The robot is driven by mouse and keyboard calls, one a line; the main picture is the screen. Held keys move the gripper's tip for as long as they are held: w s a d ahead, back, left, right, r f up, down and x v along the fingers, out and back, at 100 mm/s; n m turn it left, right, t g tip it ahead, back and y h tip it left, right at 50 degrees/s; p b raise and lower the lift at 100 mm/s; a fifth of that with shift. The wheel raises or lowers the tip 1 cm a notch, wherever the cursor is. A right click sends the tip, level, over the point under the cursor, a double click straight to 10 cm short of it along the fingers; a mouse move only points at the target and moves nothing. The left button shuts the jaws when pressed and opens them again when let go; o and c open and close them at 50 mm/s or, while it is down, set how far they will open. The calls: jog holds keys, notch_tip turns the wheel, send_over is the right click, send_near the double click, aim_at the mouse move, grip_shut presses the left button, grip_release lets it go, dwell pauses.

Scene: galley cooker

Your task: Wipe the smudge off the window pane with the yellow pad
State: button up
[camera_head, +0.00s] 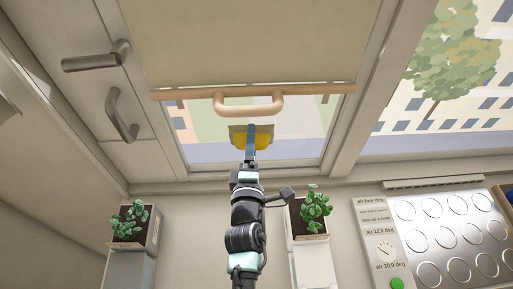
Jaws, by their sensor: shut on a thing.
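My gripper (250,150) is raised in front of the lower part of the window pane (305,118), near its middle. It is shut on the yellow pad (263,138), which shows behind and beside the fingers. The pad is close to the glass; I cannot tell if it touches. No smudge can be made out clearly on the visible glass; part of the pane is hidden by the pad, my gripper and the blind (240,40).
The blind's wooden bar (330,89) and its handle (249,109) hang just above the pad. Potted plants stand on white pedestals at left (130,222) and right (312,212). Cupboard handles (97,60) are at upper left. A panel with round rings (450,235) is at right.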

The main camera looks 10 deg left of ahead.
jog(key=shift+a, duration=0.3)
jog(key=shift+d+r, duration=0.1)
jog(key=shift+r, duration=0.05)
jog(key=shift+d+r+p, duration=0.1)
jog(key=shift+d+p, duration=0.2)
jog(key=shift+p, duration=0.5)
jog(key=shift+w+d+p, duration=0.25)
jog(key=shift+d+p, duration=0.6)
jog(key=shift+p, duration=0.15)
jog(key=shift+a+f+b, duration=0.25)
jog(key=shift+f+b, duration=0.1)
jog(key=shift+b, duration=0.15)
jog(key=shift+s+a+b, duration=0.1)
jog(key=shift+a+b, duration=0.2)
jog(key=shift+b, duration=0.2)
jog(key=shift+a+r, duration=0.1)
jog(key=shift+r, duration=0.1)
